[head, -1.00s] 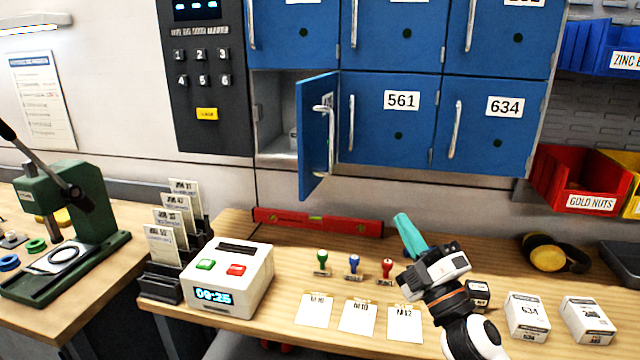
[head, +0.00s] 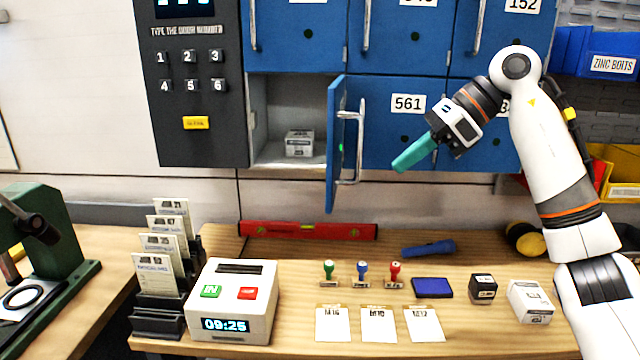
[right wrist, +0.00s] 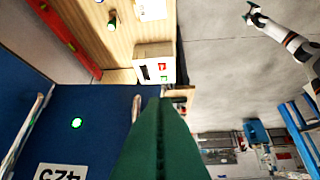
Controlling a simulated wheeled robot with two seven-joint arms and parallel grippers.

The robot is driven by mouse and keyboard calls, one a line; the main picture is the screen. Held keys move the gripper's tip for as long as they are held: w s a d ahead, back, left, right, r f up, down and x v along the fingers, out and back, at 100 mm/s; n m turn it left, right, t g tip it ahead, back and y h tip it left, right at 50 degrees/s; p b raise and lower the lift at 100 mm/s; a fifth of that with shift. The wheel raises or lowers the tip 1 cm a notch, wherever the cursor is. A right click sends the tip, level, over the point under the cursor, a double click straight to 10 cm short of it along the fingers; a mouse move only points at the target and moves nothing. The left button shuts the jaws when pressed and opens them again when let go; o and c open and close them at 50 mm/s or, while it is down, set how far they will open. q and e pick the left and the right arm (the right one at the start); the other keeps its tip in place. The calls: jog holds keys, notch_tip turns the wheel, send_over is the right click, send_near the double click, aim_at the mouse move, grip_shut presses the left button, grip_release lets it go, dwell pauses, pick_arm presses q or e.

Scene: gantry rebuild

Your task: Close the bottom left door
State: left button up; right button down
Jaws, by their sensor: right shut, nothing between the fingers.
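The bottom left door (head: 335,150) stands open, swung outward from the right side of its compartment (head: 285,105). Its outer face and silver handle (head: 358,140) face right. My right gripper (head: 401,165) is shut and empty, its teal fingers pointing down-left in front of the door marked 561, right of the open door and apart from it. In the right wrist view the shut fingers (right wrist: 158,140) lie beside a blue door face (right wrist: 80,120) with a green dot and a number label. An arm with a small teal gripper (right wrist: 252,12), apparently my left, shows far off there.
A small white box (head: 299,143) sits inside the open compartment. A keypad panel (head: 192,90) is to its left. Below, the bench holds a red level (head: 308,230), a white time clock (head: 232,300), stamps, cards and small boxes.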

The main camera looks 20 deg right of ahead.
jog(key=p, duration=0.4)
send_near(332, 206)
jog(key=x, duration=0.6)
jog(key=shift+w+f, duration=0.1)
jog(key=shift+f, duration=0.05)
jog(key=shift+d, duration=0.1)
pick_arm(q)
jog(key=d+r, duration=0.2)
jog(key=r, duration=0.1)
jog(key=d+r, duration=0.1)
jog(key=shift+s+d+r, duration=0.15)
jog(key=shift+s+d, duration=0.05)
jog(key=shift+s, duration=0.2)
